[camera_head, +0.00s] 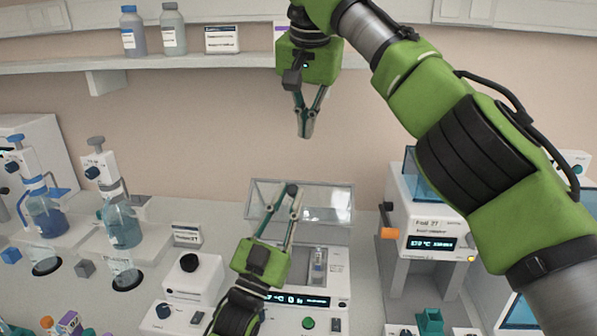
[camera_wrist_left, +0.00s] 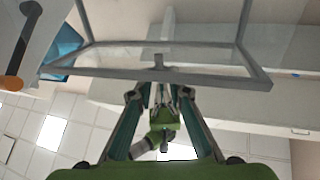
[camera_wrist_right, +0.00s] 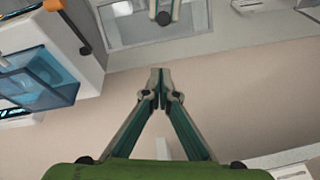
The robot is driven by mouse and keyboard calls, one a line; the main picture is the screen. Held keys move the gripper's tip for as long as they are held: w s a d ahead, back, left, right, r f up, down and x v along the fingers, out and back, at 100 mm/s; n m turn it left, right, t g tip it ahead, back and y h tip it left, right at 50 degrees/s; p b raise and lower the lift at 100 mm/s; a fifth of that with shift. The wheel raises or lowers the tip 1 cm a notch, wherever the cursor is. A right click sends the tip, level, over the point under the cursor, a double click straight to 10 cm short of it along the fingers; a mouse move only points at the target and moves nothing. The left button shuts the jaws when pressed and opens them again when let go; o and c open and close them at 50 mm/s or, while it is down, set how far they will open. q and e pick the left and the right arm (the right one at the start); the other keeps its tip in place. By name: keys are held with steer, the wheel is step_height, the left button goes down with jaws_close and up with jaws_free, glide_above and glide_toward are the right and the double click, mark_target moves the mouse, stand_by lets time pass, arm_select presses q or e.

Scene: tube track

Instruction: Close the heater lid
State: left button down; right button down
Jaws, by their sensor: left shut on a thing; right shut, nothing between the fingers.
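The heater lid (camera_head: 330,197) is a clear panel with a grey frame. It stands raised at the back of the white heater (camera_head: 340,282), which has a dark display on its front. My left gripper (camera_head: 293,188) is at the lid's upper edge, with its fingers shut on the lid's edge or small tab. In the left wrist view the lid's grey frame (camera_wrist_left: 205,77) crosses just ahead of the fingertips (camera_wrist_left: 160,90); the exact grip is hard to see. My right gripper (camera_head: 306,134) is shut and empty above the lid, apart from it. It also shows in the right wrist view (camera_wrist_right: 161,75).
A clear tube (camera_head: 318,262) stands in the heater. A white device with a display (camera_head: 430,240) and an orange knob (camera_head: 389,233) stands to the right. Bottles with dispensers (camera_head: 121,225) stand to the left. A wall shelf (camera_head: 200,60) runs behind.

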arm_select(q)
steer(key=shift+w+f, duration=0.1)
steer(key=shift+f, duration=0.05)
arm_select(e)
glide_above(303, 186)
step_height(303, 186, down, 9)
steer(key=shift+r, duration=0.15)
steer(key=shift+s+a+f, duration=0.3)
steer(key=shift+s+f, duration=0.1)
steer(key=shift+s, duration=0.2)
steer(key=shift+s+a+f, duration=0.3)
steer(key=shift+s+f, duration=0.05)
steer(key=shift+s, duration=0.2)
